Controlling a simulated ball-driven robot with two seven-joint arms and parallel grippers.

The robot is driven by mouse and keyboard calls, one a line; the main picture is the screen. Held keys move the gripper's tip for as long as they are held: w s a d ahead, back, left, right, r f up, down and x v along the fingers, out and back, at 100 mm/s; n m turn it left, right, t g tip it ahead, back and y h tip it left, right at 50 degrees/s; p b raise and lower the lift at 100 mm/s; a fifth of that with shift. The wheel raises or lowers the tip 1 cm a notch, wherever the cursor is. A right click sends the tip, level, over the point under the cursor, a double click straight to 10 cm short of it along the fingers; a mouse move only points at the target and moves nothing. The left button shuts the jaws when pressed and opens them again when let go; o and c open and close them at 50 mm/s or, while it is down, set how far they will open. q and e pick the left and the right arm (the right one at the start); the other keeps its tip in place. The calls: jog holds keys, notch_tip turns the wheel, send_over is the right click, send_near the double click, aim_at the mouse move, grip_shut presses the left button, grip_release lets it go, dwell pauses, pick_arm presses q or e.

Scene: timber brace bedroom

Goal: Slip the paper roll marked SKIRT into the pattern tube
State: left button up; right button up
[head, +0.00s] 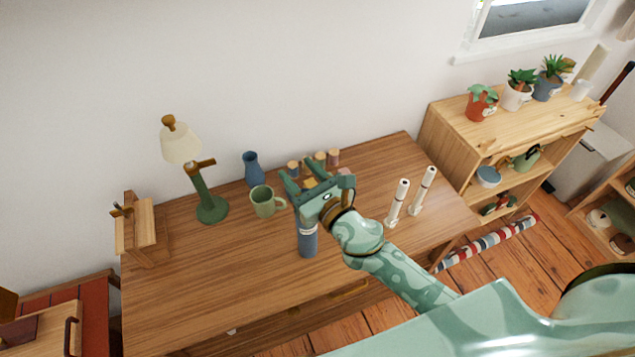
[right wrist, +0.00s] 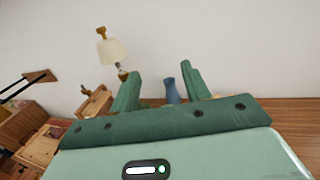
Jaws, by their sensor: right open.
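Two slim white paper rolls, a left one (head: 397,203) and a right one (head: 423,191), stand upright on the right part of the wooden table. Their markings are too small to read, so I cannot tell which says SKIRT. A blue-grey cylinder (head: 307,243) with a pale band, probably the pattern tube, stands near the table's middle; my right gripper hides its top. My right gripper (head: 298,170) is open and empty, above and behind this cylinder and left of the rolls. Its spread fingers also show in the right wrist view (right wrist: 160,80). My left gripper is out of view.
A green mug (head: 264,201), a blue vase (head: 253,168) and a green lamp (head: 208,205) stand at the back of the table (head: 200,280). Several small spools (head: 320,158) are behind my gripper. The front left of the table is clear. A shelf (head: 450,125) holds potted plants.

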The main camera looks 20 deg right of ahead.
jog(key=b+v, duration=0.5)
jog(key=v, duration=1.1)
jog(key=shift+r, duration=0.1)
